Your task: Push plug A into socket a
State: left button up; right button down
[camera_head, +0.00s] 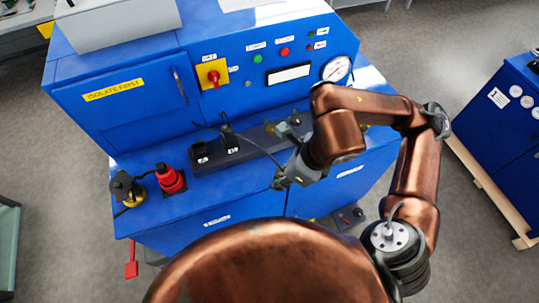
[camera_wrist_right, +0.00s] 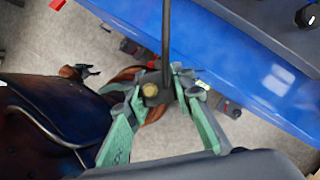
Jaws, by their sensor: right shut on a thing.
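My right gripper (camera_head: 282,180) is in front of the blue machine's ledge. In the right wrist view its fingers (camera_wrist_right: 160,85) are shut on a dark plug (camera_wrist_right: 154,98) with a brass-coloured round end. A dark cable (camera_wrist_right: 166,35) runs up from it in that view. The dark socket strip (camera_head: 262,138) lies along the ledge, behind and left of the gripper. White labels mark its left part, too small to read, so I cannot tell which place is socket a. The held plug is apart from the strip. My left gripper is in neither view.
A red connector (camera_head: 171,179) and a black one with a yellow base (camera_head: 127,188) stand left on the ledge. The machine's upright panel (camera_head: 130,115) rises behind, with a red rotary switch (camera_head: 213,77) and a gauge (camera_head: 337,70). Another blue cabinet (camera_head: 505,135) stands right.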

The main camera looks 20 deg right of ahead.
jog(key=w+f, duration=0.2)
jog(key=w, duration=0.1)
jog(key=w+f+p, duration=0.1)
jog(key=w+f, duration=0.2)
jog(key=w, duration=0.1)
jog(key=w+d+f, duration=0.1)
jog(key=w+f, duration=0.2)
jog(key=shift+w, duration=0.4)
jog(key=f, duration=0.2)
jog(key=f+p, duration=0.1)
jog(key=shift+w+d+f+p, duration=0.15)
jog(key=shift+w+f+p, duration=0.15)
jog(key=shift+w+f, duration=0.1)
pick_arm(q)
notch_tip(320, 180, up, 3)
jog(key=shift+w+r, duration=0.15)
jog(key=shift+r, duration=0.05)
pick_arm(e)
jog(key=shift+f, duration=0.15)
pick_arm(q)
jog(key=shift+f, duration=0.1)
pick_arm(e)
jog(key=shift+f, duration=0.15)
jog(key=c, duration=1.7)
grip_release()
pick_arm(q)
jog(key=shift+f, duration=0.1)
pick_arm(e)
jog(key=shift+o, duration=0.2)
